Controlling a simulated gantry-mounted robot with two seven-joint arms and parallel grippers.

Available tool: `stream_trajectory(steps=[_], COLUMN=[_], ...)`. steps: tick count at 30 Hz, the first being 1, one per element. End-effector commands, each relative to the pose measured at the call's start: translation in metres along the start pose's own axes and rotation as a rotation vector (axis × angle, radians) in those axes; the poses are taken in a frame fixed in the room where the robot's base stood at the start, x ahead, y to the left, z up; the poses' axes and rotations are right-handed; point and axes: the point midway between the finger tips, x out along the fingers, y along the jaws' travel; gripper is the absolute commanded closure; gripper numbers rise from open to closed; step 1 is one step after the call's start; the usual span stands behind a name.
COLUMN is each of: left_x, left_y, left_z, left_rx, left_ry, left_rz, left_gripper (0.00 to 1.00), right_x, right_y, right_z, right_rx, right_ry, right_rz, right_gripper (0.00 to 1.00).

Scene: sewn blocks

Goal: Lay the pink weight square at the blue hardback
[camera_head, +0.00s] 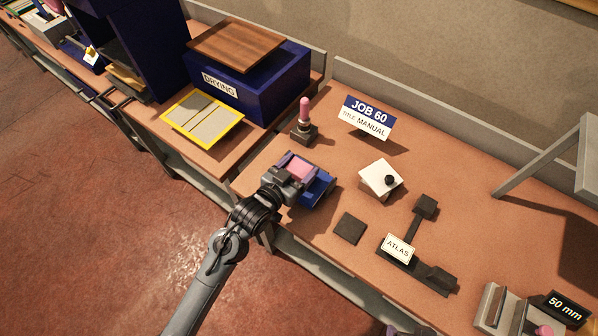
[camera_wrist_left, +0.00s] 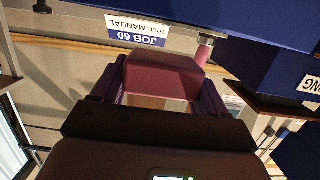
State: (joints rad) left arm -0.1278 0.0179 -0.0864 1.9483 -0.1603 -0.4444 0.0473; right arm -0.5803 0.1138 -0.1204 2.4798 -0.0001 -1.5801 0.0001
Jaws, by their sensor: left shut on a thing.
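The pink weight (camera_head: 301,167) is held between the fingers of my left gripper (camera_head: 297,173), which is shut on it. The same pink block shows between the fingers in the left wrist view (camera_wrist_left: 165,78). The blue hardback (camera_head: 321,190) lies at the bench's front left edge, beneath and to the right of the gripper in the head view. The gripper covers much of it. I cannot tell whether the weight touches the book.
A pink-handled tool (camera_head: 304,118) stands just behind the book, near the JOB 60 sign (camera_head: 367,118). The blue DRYING box (camera_head: 265,85) is back left.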

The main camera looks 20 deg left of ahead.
Motion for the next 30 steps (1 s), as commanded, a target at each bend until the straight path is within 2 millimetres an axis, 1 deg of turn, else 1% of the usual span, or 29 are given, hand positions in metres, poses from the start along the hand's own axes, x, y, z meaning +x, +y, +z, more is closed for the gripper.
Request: stream_trajectory(steps=[3, 6, 15, 19, 20, 24, 30], left_x=[0.003, 0.004, 0.005, 0.005, 0.005, 0.005, 0.005], left_y=[0.000, 0.000, 0.000, 0.000, 0.000, 0.000, 0.000], left_z=[0.014, 0.020, 0.021, 0.024, 0.026, 0.026, 0.026], left_rx=[-0.001, 0.001, 0.001, 0.001, 0.001, 0.001, 0.001], left_ry=[0.004, 0.006, 0.007, 0.006, 0.000, 0.000, 0.000], left_rz=[0.000, -0.001, -0.001, -0.001, -0.001, -0.001, -0.001], left_gripper=[0.92, 0.92, 0.92, 0.92, 0.22, 0.01, 0.01], right_x=[0.004, 0.004, 0.004, 0.004, 0.004, 0.004, 0.004], right_y=[0.000, 0.000, 0.002, 0.003, 0.003, 0.003, 0.002], right_z=[0.001, 0.001, 0.002, 0.002, 0.002, 0.002, 0.002], right_rx=[0.000, -0.001, -0.009, -0.010, -0.010, -0.010, -0.007], right_ry=[0.000, 0.000, -0.001, -0.001, -0.001, -0.001, 0.000], right_rz=[0.000, 0.001, 0.008, 0.008, 0.008, 0.008, 0.006], right_gripper=[0.25, 0.25, 0.25, 0.25, 0.25, 0.25, 0.25])
